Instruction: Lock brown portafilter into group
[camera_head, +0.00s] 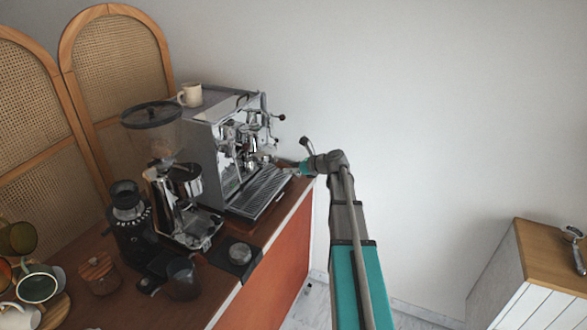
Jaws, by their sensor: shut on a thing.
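The chrome espresso machine (215,135) stands on the brown cart, with its group (247,147) on the front above the drip tray (262,192). My gripper (293,167) is at the right of the group, at front-panel height, reached in from the right. It is shut on what seems to be the brown portafilter (282,163), of which only a small part shows between the jaws and the group. The portafilter's head and its fit in the group are too small and covered to tell.
A cup (190,95) stands on the machine. A grinder (180,200), a smaller black grinder (128,215), a wooden-lidded jar (98,272) and several mugs fill the cart's left side. A wooden-topped cabinet (545,245) stands at the right. Between them is open floor.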

